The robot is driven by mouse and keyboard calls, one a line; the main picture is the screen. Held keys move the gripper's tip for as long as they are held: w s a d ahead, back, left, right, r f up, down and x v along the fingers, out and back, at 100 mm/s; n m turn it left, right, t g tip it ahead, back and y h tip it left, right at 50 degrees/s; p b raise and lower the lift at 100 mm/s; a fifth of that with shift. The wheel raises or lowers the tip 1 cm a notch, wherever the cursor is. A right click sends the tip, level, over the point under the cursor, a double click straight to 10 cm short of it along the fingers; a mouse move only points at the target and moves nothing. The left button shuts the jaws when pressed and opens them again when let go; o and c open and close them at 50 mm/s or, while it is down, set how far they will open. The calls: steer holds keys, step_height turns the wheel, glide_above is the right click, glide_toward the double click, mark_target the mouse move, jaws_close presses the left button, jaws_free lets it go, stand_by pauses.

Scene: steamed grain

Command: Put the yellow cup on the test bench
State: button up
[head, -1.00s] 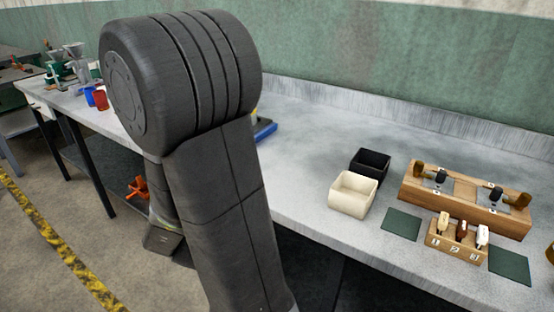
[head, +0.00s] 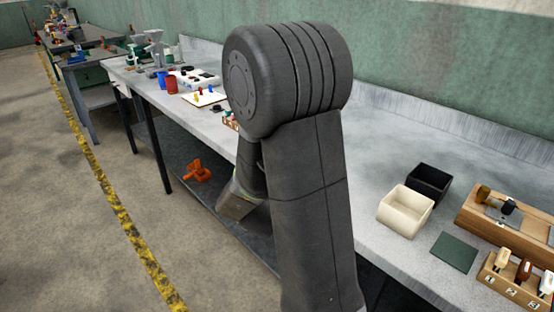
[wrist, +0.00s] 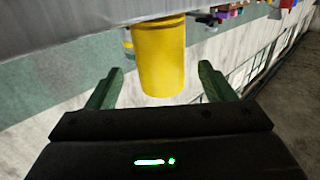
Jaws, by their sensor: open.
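The yellow cup (wrist: 162,55) shows in the wrist view, upper middle, where the room appears upside down. Its upper end in the picture meets a grey surface, and it looks to be standing there. My gripper (wrist: 161,72) is open, with one green finger on each side of the cup. Gaps show between the fingers and the cup, so it is not gripped. In the head view my arm hides the cup and my gripper. A long grey bench (head: 385,150) runs along the wall; I cannot tell whether it is the test bench.
On the bench at right are a cream bin (head: 404,211), a black bin (head: 430,181), a green mat (head: 454,252) and wooden blocks with tools. A red cup (head: 172,84) and a blue cup (head: 162,77) stand farther left. Open floor (head: 70,220) lies left.

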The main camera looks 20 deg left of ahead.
steer(key=shift+x, duration=2.8)
steer(key=shift+a+r, duration=0.1)
steer(key=shift+s, duration=0.1)
steer(key=shift+c, duration=0.5)
steer(key=c, duration=1.1)
steer(key=shift+c, duration=0.2)
steer(key=shift+r+p, duration=0.1)
steer(key=shift+p, duration=0.2)
step_height(320, 180, up, 10)
steer(key=p, duration=0.2)
